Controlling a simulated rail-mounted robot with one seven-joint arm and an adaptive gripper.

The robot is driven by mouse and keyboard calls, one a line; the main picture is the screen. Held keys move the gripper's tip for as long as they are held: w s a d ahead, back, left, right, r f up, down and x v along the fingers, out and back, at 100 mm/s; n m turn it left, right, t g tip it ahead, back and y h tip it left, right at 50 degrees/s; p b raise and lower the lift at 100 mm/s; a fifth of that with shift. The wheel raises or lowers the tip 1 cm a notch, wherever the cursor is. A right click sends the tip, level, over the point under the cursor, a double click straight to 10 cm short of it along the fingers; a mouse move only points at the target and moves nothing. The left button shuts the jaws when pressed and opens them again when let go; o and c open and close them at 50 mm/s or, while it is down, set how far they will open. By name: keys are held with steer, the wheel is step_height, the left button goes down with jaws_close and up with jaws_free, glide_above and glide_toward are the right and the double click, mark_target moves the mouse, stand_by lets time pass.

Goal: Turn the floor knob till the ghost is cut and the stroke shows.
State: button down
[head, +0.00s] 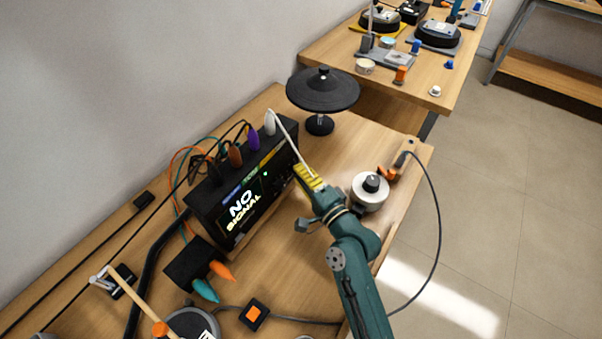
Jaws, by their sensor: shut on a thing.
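A small green light glows beside the screen. Small dark knobs (284,183) sit on the right part of its front panel. My gripper (299,172), with yellow fingers, is at the right end of that panel and is shut on a knob there. The fingers hide the held knob, so I cannot read its label or pointer. No stroke trace shows on the screen.
A black cymbal-like mesh pad (323,90) stands behind the box. A white round unit with a black knob (370,190) is close right of my gripper. Coloured plugs and cables top the box. An orange-buttoned block (254,314) lies in front. A second bench (330,48) stands behind.

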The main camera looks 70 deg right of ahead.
steer(key=shift+f, duration=0.2)
steer(key=c, duration=1.3)
jaws_free()
steer(key=shift+o, duration=1.1)
steer(key=shift+r, duration=0.1)
steer(key=v, duration=1.2)
